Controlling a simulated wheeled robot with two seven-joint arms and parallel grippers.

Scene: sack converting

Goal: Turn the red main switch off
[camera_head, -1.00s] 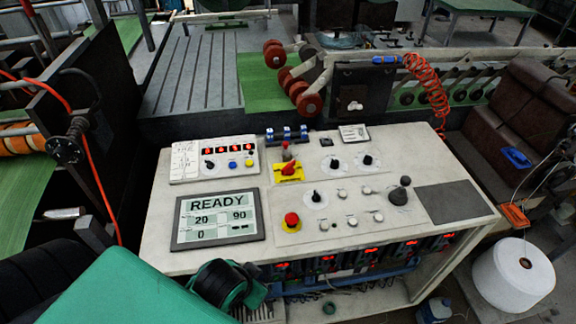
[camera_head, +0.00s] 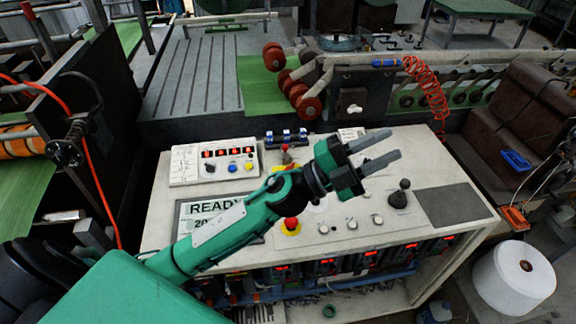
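The red main switch sits on a yellow plate (camera_head: 278,169) in the upper middle of the white control panel (camera_head: 440,165). My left gripper and wrist now hide most of it; only a bit of yellow and red shows past the green arm. My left gripper (camera_head: 392,144) is over the panel, to the right of the switch, with its two grey fingers apart and nothing between them. The fingers point to the right, and I cannot tell their height above the panel. My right gripper is not in view.
A black joystick (camera_head: 400,194) and several small knobs are on the panel's right. The READY display (camera_head: 190,212) is partly covered by my arm. A small box with red digits (camera_head: 213,164) is at the left.

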